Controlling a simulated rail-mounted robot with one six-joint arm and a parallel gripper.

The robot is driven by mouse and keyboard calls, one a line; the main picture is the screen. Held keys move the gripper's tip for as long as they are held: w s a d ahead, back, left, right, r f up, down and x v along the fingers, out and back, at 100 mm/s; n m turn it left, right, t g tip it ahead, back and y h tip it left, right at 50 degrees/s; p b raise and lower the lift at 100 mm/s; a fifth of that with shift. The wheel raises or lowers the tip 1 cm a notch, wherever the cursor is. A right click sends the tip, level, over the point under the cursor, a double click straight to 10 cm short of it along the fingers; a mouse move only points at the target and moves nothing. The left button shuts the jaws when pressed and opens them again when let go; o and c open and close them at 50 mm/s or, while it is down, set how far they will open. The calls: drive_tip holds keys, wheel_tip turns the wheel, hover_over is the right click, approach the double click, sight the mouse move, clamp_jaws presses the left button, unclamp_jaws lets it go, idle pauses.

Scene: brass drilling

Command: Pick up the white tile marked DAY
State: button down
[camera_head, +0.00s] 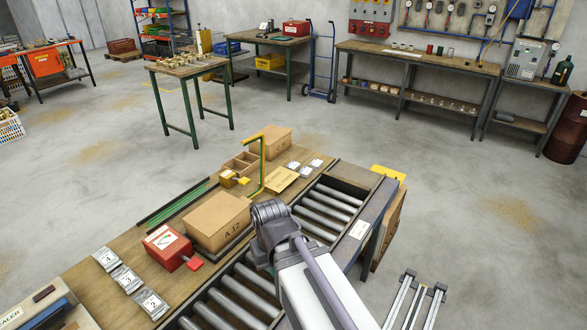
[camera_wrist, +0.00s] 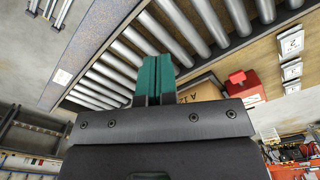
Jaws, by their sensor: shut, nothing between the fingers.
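No tile that I can read as DAY shows. Several small white-topped tiles (camera_head: 306,171) lie at the far end of the bench in the head view, their marks too small to read. Three grey-and-white tiles with numbers lie at the near left of the bench (camera_head: 128,280); some also show at the right of the wrist view (camera_wrist: 290,42). My gripper (camera_wrist: 154,78) has its teal fingers together with nothing between them, above the rollers. In the head view my arm hides the fingers.
A cardboard box (camera_head: 217,220) marked A 12 and a red box (camera_head: 168,247) stand left of the roller conveyor (camera_head: 327,207). A yellow-green upright frame (camera_head: 262,165) rises near a wooden tray (camera_head: 236,166) and another carton (camera_head: 270,142). A pale label (camera_head: 358,229) is on the conveyor's right edge.

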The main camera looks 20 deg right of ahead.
drive_tip(key=c, duration=1.9)
unclamp_jaws()
drive_tip(key=o, duration=1.2)
